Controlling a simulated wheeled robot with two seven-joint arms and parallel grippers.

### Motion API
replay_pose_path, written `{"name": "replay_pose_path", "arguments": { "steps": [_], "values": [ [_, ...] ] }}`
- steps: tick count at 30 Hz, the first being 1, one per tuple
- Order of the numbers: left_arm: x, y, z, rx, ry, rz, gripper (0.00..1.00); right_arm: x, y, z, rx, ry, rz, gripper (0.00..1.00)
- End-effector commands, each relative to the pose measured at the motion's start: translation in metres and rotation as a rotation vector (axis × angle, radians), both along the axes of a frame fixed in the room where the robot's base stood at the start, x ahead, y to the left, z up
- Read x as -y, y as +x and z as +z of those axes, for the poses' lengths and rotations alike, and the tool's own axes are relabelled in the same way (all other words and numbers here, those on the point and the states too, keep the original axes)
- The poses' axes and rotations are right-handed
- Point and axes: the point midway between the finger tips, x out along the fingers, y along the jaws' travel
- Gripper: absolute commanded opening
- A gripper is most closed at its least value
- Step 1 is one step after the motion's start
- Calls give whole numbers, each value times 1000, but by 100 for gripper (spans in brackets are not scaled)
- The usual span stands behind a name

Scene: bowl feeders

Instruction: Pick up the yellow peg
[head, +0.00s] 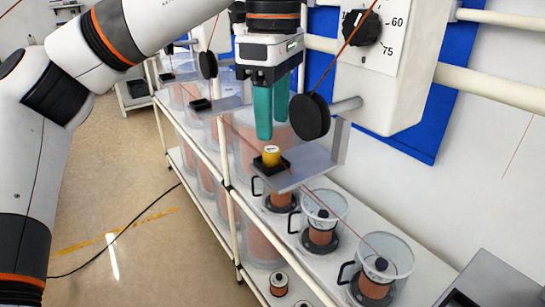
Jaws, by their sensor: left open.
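The yellow peg (271,154) stands upright in a small black square holder (272,167) on a grey metal bracket (305,172), in the middle of the head view. My left gripper (272,131) points down just above the peg with its two teal fingers apart. Its fingertips are close over the peg's top, and nothing shows between them. Whether a fingertip touches the peg cannot be told. My right gripper is not in view.
A round black knob (311,117) and the white dial box (388,75) stand close right of the fingers. Clear jugs (385,257) with orange contents stand on the white rack below. Thin red lines cross the view. Open floor (130,215) lies left.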

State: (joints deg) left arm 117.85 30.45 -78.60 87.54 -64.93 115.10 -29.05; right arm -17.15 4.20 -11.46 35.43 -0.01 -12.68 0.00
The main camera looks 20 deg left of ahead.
Motion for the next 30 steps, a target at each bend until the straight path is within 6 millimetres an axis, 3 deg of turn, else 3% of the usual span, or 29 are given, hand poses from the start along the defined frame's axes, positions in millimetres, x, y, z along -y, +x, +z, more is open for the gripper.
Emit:
{"name": "replay_pose_path", "arguments": {
  "steps": [3,9,17,18,27,30],
  "values": [
    [-1,-1,-13,-3,1,0,49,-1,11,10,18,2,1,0],
    [-1,-2,-40,-2,-1,1,49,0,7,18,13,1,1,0],
    [-1,-2,-47,0,-2,2,49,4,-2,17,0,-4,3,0],
    [-1,-2,-46,0,-2,2,48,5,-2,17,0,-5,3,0],
    [-1,-2,-46,0,-2,1,1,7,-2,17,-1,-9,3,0],
    [-1,-2,-46,0,-2,1,1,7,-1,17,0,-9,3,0]
  ]
}}
